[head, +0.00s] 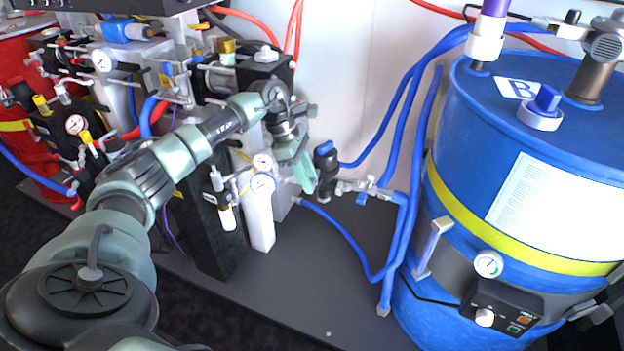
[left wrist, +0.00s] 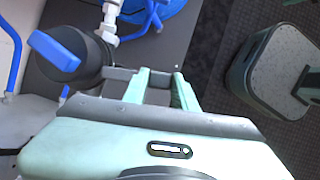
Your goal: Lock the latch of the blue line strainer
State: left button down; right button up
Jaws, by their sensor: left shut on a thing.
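The blue line strainer has a dark cylindrical body with a blue top, and stands at the centre of the head view (head: 327,172). In the left wrist view it is the dark round body at the left (left wrist: 82,72), with a blue handle on top. A short grey latch bar (left wrist: 118,73) sticks out from its side to my fingers. My left gripper (head: 306,180), with pale green fingers, is beside the strainer; it also shows in the left wrist view (left wrist: 163,78). It is shut on the latch, whose far end is partly hidden by the fingers. My right gripper is out of view.
A white valve fitting (head: 365,188) joins the strainer to blue hoses (head: 398,150). The large blue drum (head: 450,200) stands at the right. Gauges and a white cylinder (head: 259,218) are close to my left wrist. The dark platform in front (head: 300,285) is clear.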

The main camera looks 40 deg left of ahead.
pick_arm(q)
jog(key=shift+a+r+m+g, duration=0.1)
jog(key=shift+a+m+g, duration=0.25)
jog(key=shift+m, duration=0.55)
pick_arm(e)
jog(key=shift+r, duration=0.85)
pick_arm(q)
jog(key=c, duration=1.1)
grip_release()
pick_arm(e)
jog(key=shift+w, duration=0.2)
pick_arm(q)
jog(key=shift+a, duration=0.1)
